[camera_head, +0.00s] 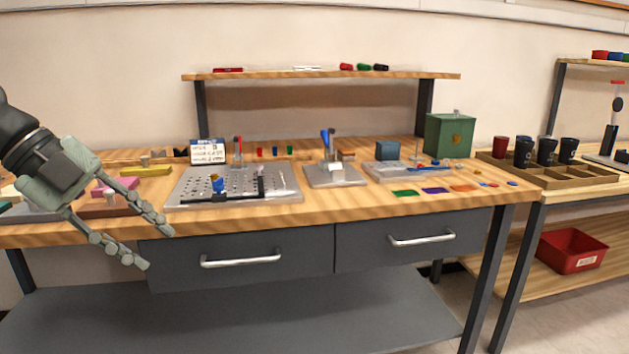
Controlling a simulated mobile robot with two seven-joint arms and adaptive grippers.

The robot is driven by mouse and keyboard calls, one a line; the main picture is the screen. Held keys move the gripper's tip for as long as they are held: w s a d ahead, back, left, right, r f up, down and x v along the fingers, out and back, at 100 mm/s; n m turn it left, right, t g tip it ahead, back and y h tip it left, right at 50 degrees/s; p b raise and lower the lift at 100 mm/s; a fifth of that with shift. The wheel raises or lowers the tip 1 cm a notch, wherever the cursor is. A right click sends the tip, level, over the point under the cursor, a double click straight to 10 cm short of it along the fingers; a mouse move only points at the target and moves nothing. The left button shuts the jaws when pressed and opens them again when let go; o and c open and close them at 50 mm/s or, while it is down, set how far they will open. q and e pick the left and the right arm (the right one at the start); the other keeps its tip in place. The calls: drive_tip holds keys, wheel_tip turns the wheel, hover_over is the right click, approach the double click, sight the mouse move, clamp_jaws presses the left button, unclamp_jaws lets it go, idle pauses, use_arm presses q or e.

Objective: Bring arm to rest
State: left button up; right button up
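My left gripper (159,246) comes in from the left and hangs in front of the workbench's front edge, near the left drawer. Its two grey-green fingers are spread apart with nothing between them. The fingers point down and to the right. The gripper hides part of the left end of the workbench (330,203). My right arm and gripper do not show in the head view.
A metal plate (184,194) with holes carries a small blue figure (217,184). A grey fixture (335,177) and a green box (449,137) stand farther right. Two drawers (240,272) are shut. A second bench with dark cups (546,149) and a red bin (571,251) is at right.

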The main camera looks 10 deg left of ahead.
use_arm(q)
drive_tip(key=w+a+f+n+t+h, duration=0.1)
drive_tip(key=w+f+n+t+h, duration=0.15)
drive_tip(key=w+t, duration=0.25)
drive_tip(key=w+a+f+n+t+h, duration=0.1)
drive_tip(key=w+a+f+n+t, duration=0.1)
drive_tip(key=w+n+t, duration=0.3)
drive_tip(key=a+f+n+t+y, duration=0.1)
drive_tip(key=a+f+n+y, duration=0.45)
drive_tip(key=f, duration=0.45)
drive_tip(key=a+f+n+t+y, duration=0.1)
drive_tip(key=a+f+n+y, duration=0.45)
drive_tip(key=f, duration=0.45)
drive_tip(key=s+d+f+n+g+y, duration=0.1)
drive_tip(key=s+f+n+g, duration=0.15)
drive_tip(key=s+f, duration=0.4)
drive_tip(key=s+d+f+n+g+y, duration=0.1)
drive_tip(key=s+d+f+g+y, duration=0.2)
drive_tip(key=f, duration=0.7)
drive_tip(key=s+d+f+g+h, duration=0.1)
drive_tip(key=s+d+f+g, duration=0.2)
drive_tip(key=s+d+f, duration=0.2)
drive_tip(key=s+d+f+n+g+h, duration=0.1)
drive_tip(key=s+d+f+g+h, duration=0.1)
drive_tip(key=s+d+f, duration=0.4)
drive_tip(key=s+f+g, duration=0.1)
drive_tip(key=s, duration=0.4)
drive_tip(key=shift+d+f, duration=0.15)
drive_tip(key=shift+f, duration=0.1)
drive_tip(key=shift+g, duration=0.25)
